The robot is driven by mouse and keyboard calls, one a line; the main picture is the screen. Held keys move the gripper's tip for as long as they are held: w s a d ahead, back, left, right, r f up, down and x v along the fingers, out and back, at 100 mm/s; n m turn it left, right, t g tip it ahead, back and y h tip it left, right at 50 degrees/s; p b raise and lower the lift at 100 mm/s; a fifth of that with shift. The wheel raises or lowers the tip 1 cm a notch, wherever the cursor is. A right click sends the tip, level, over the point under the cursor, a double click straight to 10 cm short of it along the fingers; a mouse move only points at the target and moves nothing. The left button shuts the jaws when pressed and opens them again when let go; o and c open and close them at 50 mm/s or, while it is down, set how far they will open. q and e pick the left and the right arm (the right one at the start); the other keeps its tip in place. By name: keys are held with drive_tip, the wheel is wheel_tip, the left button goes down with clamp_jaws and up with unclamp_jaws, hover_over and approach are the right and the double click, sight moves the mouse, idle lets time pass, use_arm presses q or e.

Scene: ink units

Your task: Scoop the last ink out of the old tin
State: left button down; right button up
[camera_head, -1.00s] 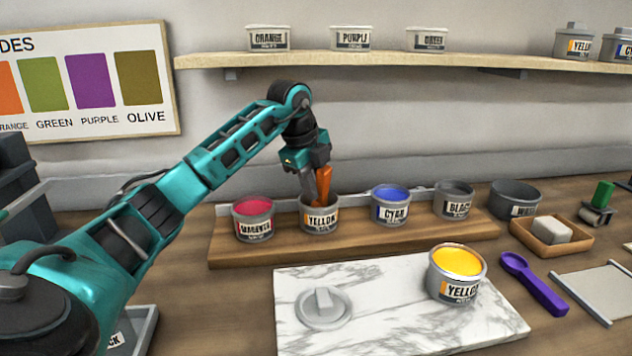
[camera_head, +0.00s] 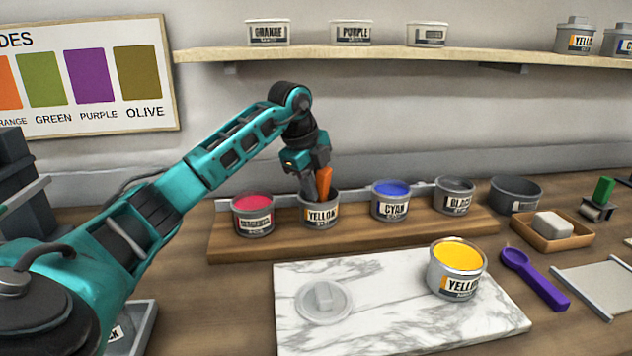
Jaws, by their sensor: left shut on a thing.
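The old yellow tin (camera_head: 320,216) stands on the wooden rack board between the magenta and cyan tins. It looks dark inside; any ink left in it is hidden. My left gripper (camera_head: 318,187) is over this tin, shut on an orange-handled tool (camera_head: 325,180). The tool points down at the tin's mouth and its lower end is hidden. A full yellow tin (camera_head: 457,262) stands open on the marble slab (camera_head: 385,325). My right gripper is not in view.
Magenta (camera_head: 253,203), cyan (camera_head: 391,188) and black (camera_head: 454,184) tins share the wooden board (camera_head: 235,250). A purple scoop (camera_head: 540,285) lies right of the slab. A dark waste tin (camera_head: 514,195) and a sponge tray (camera_head: 573,240) are behind it. A shelf (camera_head: 400,58) with tins runs above.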

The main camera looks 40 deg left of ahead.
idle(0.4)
use_arm(q)
wheel_tip(320, 180, up, 6)
drive_tip(key=p, duration=0.5)
drive_tip(key=shift+p, duration=0.4)
drive_tip(key=shift+r, duration=2.35)
